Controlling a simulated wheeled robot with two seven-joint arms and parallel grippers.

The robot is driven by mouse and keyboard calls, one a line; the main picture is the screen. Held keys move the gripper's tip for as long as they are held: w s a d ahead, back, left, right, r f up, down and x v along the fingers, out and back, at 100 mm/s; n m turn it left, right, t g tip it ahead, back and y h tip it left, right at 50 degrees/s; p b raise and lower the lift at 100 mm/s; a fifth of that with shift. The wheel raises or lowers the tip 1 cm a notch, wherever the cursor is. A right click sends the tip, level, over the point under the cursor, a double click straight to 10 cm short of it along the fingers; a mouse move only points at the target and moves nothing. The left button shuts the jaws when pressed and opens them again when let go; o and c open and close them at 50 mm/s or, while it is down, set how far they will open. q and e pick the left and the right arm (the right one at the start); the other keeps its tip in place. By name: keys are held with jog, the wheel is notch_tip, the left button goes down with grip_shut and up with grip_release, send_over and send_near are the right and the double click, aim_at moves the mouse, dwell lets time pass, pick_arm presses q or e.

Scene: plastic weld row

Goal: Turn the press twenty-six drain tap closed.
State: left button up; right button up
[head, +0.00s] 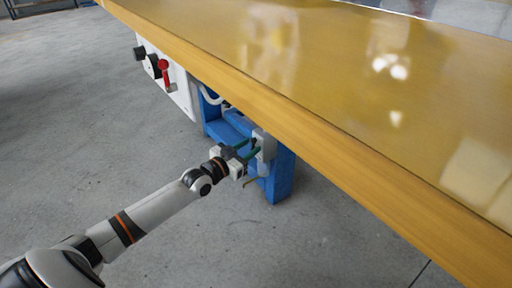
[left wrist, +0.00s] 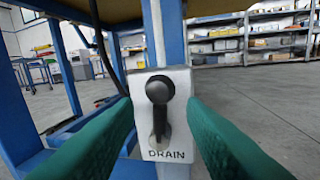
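The drain tap is a black lever on a round hub (left wrist: 159,90), with its arm hanging downward. It is mounted on a white plate marked DRAIN (left wrist: 175,75), fixed to a blue leg under the bench. In the head view the plate (head: 266,147) shows edge-on below the bench, and the lever is mostly hidden by my gripper. My left gripper (head: 249,149) is in front of the plate, its green fingers pointing at it. In the left wrist view the fingers (left wrist: 160,130) are apart, one each side of the lever, with visible gaps. My right gripper is out of view.
A bench with a yellow top (head: 300,60) overhangs the tap. A white panel (head: 178,88) with a red lever (head: 164,70) and black knobs is further left. A blue frame (head: 281,175) stands below. The grey floor to the left is clear.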

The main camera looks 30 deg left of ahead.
pick_arm(q)
grip_shut()
jog(key=shift+r, duration=0.15)
